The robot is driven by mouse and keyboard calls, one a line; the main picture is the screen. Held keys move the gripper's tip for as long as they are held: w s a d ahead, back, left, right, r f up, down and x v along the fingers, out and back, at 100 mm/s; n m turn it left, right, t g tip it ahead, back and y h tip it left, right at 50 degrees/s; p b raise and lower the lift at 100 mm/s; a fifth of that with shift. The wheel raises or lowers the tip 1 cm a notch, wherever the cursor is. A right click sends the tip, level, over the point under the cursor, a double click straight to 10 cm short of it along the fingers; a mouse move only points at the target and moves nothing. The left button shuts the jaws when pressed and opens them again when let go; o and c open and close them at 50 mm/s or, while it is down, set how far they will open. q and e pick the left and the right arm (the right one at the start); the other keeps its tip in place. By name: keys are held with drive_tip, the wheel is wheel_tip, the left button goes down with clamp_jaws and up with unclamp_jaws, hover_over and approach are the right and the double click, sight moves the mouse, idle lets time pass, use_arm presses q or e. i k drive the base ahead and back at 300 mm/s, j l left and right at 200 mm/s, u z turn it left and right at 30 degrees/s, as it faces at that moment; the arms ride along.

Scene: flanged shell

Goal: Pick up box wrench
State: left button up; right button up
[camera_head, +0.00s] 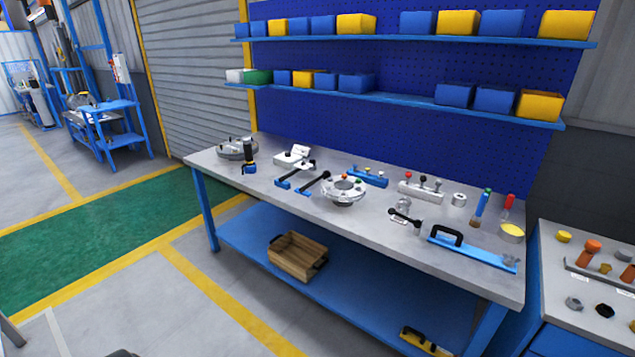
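Several tools lie on the grey workbench top (240,180). Two long tools with blue and black parts, one on the left (284,184) and one on the right (304,190), lie side by side left of a round flanged metal part (344,190). A short tool with a dark ball end (393,211) lies right of that part. At this size I cannot tell for sure which of these is the box wrench. Neither of my grippers shows clearly.
A blue plate with a black handle (470,250) lies near the bench's front right edge. A wooden crate (297,256) sits on the blue lower shelf (350,290). A second worktop (560,300) stands at the right. The floor left of the bench is clear.

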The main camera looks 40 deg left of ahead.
sight(325, 175)
drive_tip(key=u, duration=1.7)
drive_tip(key=i+l+u, duration=0.1)
drive_tip(key=i, duration=0.45)
drive_tip(key=i+l+u, duration=0.1)
drive_tip(key=i+l, duration=0.15)
drive_tip(key=i, duration=0.25)
drive_tip(key=i+l+u, duration=0.1)
drive_tip(key=i+l, duration=0.15)
drive_tip(key=i, duration=0.25)
